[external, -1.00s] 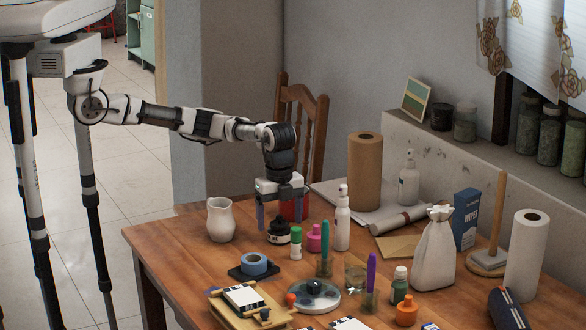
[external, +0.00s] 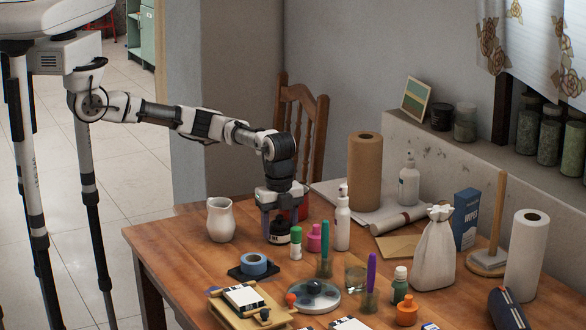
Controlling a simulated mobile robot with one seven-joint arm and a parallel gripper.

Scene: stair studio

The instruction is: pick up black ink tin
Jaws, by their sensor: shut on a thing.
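The black ink tin (external: 279,233) is a small dark round container with a pale label band, standing at the back left part of the wooden table. My gripper (external: 280,226) points straight down over it, with one finger at its left and the other at its right. The fingers are shut on the tin. Its top is partly hidden by the gripper. The tin looks to be at table height; I cannot tell whether it is clear of the wood.
A white jug (external: 221,220) stands left of the gripper. A red container (external: 302,208) is close behind it. A green-capped bottle (external: 296,243), a pink bottle (external: 315,239) and a white spray bottle (external: 342,224) stand close at right. Blue tape (external: 253,264) lies in front.

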